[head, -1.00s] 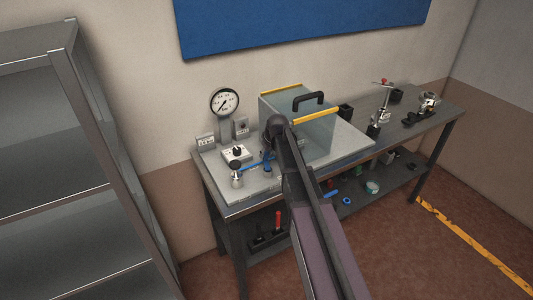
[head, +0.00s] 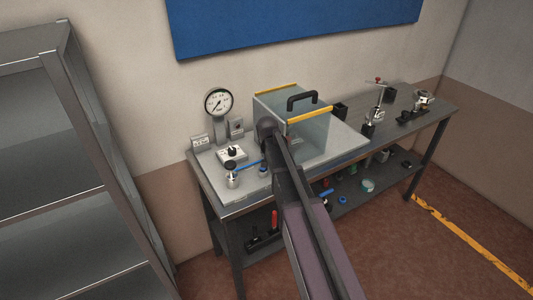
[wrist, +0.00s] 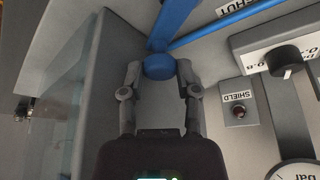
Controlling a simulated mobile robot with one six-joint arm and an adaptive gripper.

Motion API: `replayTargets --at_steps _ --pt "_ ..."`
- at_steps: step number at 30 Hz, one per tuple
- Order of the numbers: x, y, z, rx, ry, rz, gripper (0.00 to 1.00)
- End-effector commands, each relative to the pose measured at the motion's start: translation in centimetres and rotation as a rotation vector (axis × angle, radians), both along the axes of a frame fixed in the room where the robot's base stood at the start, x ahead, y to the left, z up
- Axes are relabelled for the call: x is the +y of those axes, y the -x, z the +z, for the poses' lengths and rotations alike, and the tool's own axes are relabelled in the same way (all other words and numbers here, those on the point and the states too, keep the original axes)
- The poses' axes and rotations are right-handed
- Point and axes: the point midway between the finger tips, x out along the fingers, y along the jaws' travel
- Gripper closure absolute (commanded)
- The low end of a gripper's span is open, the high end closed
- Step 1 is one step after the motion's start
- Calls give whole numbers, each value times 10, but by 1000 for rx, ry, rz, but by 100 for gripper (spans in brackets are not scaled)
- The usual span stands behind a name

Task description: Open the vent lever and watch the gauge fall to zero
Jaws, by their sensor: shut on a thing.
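The blue vent lever (head: 248,165) extends over the grey bench plate from a silver valve (head: 232,178). My gripper (wrist: 158,70) is shut on a round blue knob (wrist: 159,67), one finger on each side. Blue bars run from near the knob to the upper edge and the right, beside a "SHUT" label (wrist: 233,6). In the head view my arm hides my fingertips. The round white gauge (head: 218,102) stands behind the valve. Its dark needle appears to lean to the lower left, but the value is too small to read. Only the gauge's edge (wrist: 296,170) shows in the wrist view.
A clear shield box (head: 312,140) with yellow edges and a black handle stands close right of my gripper. A white control box with a dark knob (head: 232,153) and a SHIELD indicator box (wrist: 240,112) are nearby. Metal shelving (head: 60,150) stands at left.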

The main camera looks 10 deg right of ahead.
Motion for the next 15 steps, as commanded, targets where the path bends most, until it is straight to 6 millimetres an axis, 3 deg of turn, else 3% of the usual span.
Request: replayTargets --at_steps 15 --pt "-9 16 -1 3 -3 -441 100"
